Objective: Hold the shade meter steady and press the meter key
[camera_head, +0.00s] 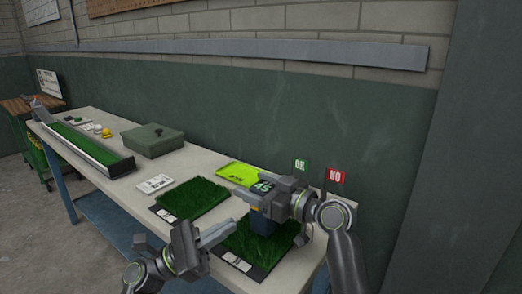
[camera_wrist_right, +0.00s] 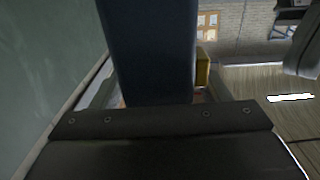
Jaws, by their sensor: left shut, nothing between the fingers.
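The shade meter (camera_head: 262,218) is a dark blue upright body with a small lit display on top, over the right-hand turf sample (camera_head: 282,240). My right gripper (camera_head: 268,187) is shut around its upper part. In the right wrist view the blue body (camera_wrist_right: 150,55) stands between the fingers, and a yellow block (camera_wrist_right: 203,68), perhaps the meter key, shows at its side. My left gripper (camera_head: 232,228) is shut and empty, pointing at the meter from the left. Its tips look close to the meter; contact cannot be told. The meter's lower end is partly hidden.
Another turf sample (camera_head: 193,198) lies left of the meter, with a white card (camera_head: 155,184) beside it. A yellow-green tray (camera_head: 236,172) and OK and NO flags (camera_head: 335,176) stand behind. A green box (camera_head: 152,143) and a long turf trough (camera_head: 88,148) are farther left.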

